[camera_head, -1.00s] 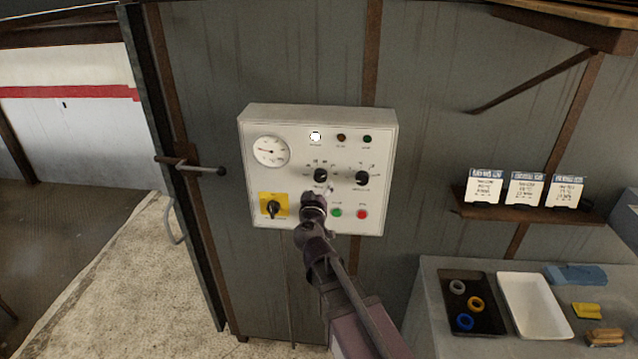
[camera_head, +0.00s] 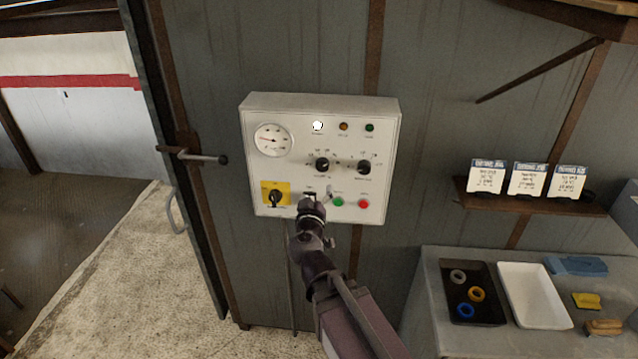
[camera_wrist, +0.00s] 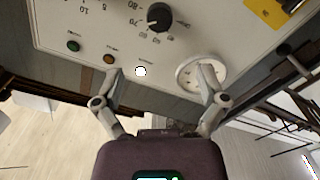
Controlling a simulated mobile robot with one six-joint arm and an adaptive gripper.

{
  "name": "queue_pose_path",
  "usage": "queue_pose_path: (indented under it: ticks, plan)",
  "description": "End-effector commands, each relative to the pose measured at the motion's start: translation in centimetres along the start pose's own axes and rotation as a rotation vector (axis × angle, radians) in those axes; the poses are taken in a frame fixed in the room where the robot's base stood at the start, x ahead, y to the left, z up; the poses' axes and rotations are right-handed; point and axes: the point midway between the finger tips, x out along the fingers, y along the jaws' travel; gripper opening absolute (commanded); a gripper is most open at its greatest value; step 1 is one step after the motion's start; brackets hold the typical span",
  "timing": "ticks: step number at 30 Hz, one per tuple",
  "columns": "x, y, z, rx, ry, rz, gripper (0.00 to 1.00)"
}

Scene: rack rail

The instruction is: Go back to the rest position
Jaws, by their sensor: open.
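My gripper (camera_head: 318,193) is in front of the lower middle of a light grey control panel (camera_head: 250,180) on the wall. In the wrist view my gripper (camera_wrist: 160,88) shows its two fingers spread apart with nothing between them. The panel (camera_wrist: 80,15) shows upside down there, with a black knob (camera_wrist: 159,17), a lit white lamp (camera_wrist: 140,71) and a round gauge (camera_wrist: 186,77) near the fingers. In the head view the gauge (camera_head: 273,140), two black knobs, a yellow-backed switch (camera_head: 275,196), a green button (camera_head: 338,201) and a red button (camera_head: 364,203) show. The gripper hides part of the panel's lower edge.
A door edge with a lever handle (camera_head: 205,158) is on the left. A shelf (camera_head: 520,204) with three white cards is on the right. Below it, a grey bench (camera_head: 432,300) bears a black tray (camera_head: 485,318) with rings, a white tray (camera_head: 530,270) and cleaning items.

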Motion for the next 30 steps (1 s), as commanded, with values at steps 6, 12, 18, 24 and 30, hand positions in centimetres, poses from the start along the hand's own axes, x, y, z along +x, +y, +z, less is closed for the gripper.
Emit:
queue_pose_path:
  ticks: [6,12,18,24,30]
  plan:
    - [0.5,1.1,2.1,0.012,-0.058,0.036,0.92]
    - [1.1,4.0,7.9,0.042,-0.232,0.116,0.92]
    - [0.7,7.0,16.1,0.081,-0.502,0.182,0.92]
    - [-1.2,8.6,23.9,0.128,-0.791,0.176,0.92]
    - [-4.2,8.7,30.5,0.187,-1.068,0.089,0.92]
